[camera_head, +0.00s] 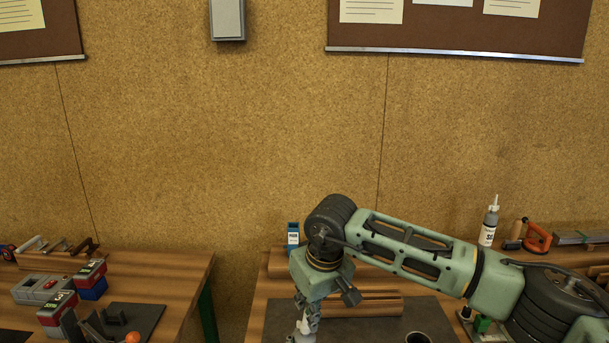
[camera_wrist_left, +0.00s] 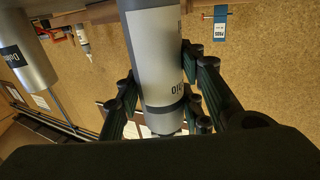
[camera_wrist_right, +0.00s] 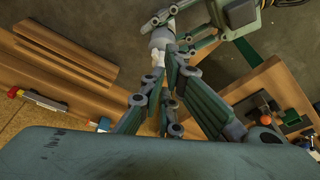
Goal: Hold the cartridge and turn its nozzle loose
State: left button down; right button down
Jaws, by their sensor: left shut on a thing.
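The cartridge (camera_wrist_left: 153,60) is a thick cylinder with a pale label and grey bands in the left wrist view. My left gripper (camera_wrist_left: 158,72) is shut on it, a finger along each side. The left gripper is out of the head view. In the head view my right gripper (camera_head: 304,316) points down at the bottom edge, beside a small whitish piece. In the right wrist view my right gripper's fingers (camera_wrist_right: 161,70) come close around a narrow white part, apparently the nozzle (camera_wrist_right: 157,50). Whether they touch it I cannot tell.
A dark mat (camera_head: 370,329) lies on the right bench with a dark cup (camera_head: 418,338) at the front. A left bench (camera_head: 170,275) holds tools; a gap separates the benches.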

jog(key=shift+d, duration=0.3)
jog(key=w+v, duration=0.1)
jog(key=v, duration=0.4)
jog(key=shift+s+a+r, duration=0.25)
jog(key=shift+s+r, duration=0.05)
jog(key=shift+r, duration=0.25)
jog(key=shift+s+a+x, duration=0.1)
jog(key=shift+s+x, duration=0.1)
jog(key=shift+x, duration=0.75)
jog(key=shift+s+a+x, duration=0.1)
jog(key=shift+s+x, duration=0.1)
jog(key=shift+x, duration=0.8)
jog(key=shift+s+a+x, duration=0.1)
jog(key=shift+s+x, duration=0.1)
jog(key=shift+x, duration=0.75)
jog(key=shift+w, duration=0.45)
